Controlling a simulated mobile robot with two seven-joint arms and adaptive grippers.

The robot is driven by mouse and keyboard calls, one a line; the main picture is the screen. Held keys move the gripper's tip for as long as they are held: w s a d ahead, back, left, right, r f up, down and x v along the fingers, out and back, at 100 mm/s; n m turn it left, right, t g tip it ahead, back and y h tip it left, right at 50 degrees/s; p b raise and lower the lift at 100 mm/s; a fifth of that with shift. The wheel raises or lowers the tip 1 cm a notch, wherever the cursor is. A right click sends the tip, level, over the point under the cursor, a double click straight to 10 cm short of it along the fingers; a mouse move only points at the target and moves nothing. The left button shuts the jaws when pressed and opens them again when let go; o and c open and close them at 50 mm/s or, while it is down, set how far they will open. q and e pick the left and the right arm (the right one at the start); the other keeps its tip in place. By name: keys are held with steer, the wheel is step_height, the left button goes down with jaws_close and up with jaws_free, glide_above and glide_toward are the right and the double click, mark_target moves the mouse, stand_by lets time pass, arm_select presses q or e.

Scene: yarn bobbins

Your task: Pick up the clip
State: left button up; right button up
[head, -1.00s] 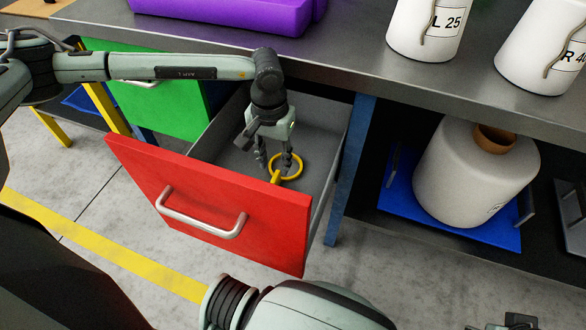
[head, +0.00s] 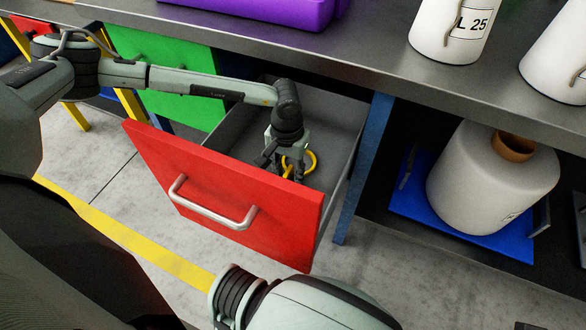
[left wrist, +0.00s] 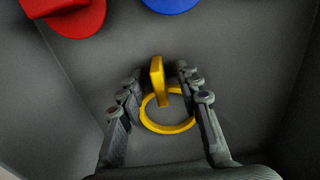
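The yellow clip (head: 309,162), a ring with an upright tab, lies on the floor of the open red drawer (head: 222,195). My left gripper (head: 293,174) reaches down into the drawer over the clip and partly hides it in the head view. In the left wrist view the clip's tab (left wrist: 157,80) stands between the two spread fingers of the left gripper (left wrist: 160,90), with a gap on each side. The left gripper is open and holds nothing. My right gripper does not show clearly in the head view.
The drawer also holds a red object (left wrist: 80,18) and a blue object (left wrist: 171,4). The drawer walls stand close around my left gripper. The metal bench (head: 330,65) overhangs the drawer's back. A large white bobbin (head: 490,180) sits on a blue tray (head: 420,218) to the right.

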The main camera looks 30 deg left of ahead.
arm_select(q)
jaws_close()
steer(key=shift+r, duration=0.1)
steer(key=shift+r, duration=0.45)
steer(key=s+a, duration=0.2)
steer(key=s, duration=0.1)
steer(key=shift+s+r, duration=0.2)
steer(key=shift+r, duration=0.55)
step_height(320, 180, up, 12)
steer(key=shift+r, duration=0.25)
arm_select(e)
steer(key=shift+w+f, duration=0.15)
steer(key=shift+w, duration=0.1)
